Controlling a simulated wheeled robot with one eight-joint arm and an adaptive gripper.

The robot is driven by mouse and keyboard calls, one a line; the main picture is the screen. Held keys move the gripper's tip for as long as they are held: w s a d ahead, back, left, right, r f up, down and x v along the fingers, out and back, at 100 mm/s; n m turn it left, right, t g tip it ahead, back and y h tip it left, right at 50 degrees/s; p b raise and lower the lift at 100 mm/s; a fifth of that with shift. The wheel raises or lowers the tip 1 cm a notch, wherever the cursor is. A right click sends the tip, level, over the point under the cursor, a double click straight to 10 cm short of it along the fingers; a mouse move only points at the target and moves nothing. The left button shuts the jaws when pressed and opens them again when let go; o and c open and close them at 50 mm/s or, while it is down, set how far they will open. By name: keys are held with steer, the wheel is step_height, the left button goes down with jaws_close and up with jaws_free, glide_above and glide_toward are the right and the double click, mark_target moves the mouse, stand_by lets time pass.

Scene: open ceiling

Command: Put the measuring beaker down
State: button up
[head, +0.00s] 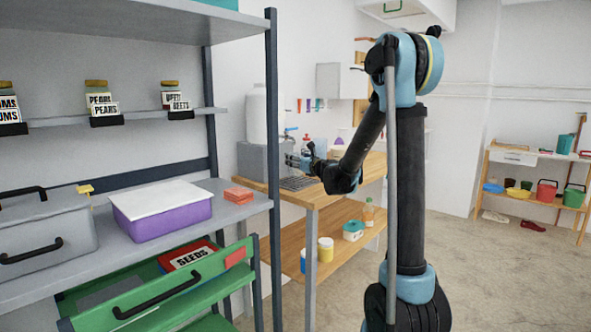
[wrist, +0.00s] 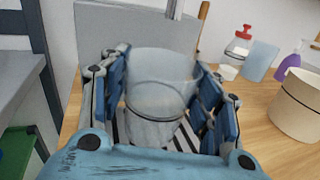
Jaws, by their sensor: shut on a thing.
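The measuring beaker (wrist: 160,85) is a clear, see-through cup between the two blue-padded fingers of my gripper (wrist: 162,100) in the wrist view. The fingers are shut on its sides and it looks roughly upright. Below it is a dark striped rack or grate (wrist: 180,138) on the wooden counter (wrist: 262,140). I cannot tell whether the beaker touches it. In the head view my gripper (head: 305,160) is over the counter's left part, near the grey block, and the beaker cannot be made out there.
A cream tub (wrist: 298,108) stands right of my gripper. A red-topped bottle (wrist: 238,45), a pale blue container (wrist: 262,62) and a purple bottle (wrist: 290,62) stand farther back. A grey block (wrist: 130,30) rises behind the beaker. A grey shelf (head: 240,190) stands at the left.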

steer(key=shift+x, duration=1.25)
steer(key=shift+f, duration=1.75)
steer(key=o, duration=0.9)
steer(key=shift+s+d, duration=0.1)
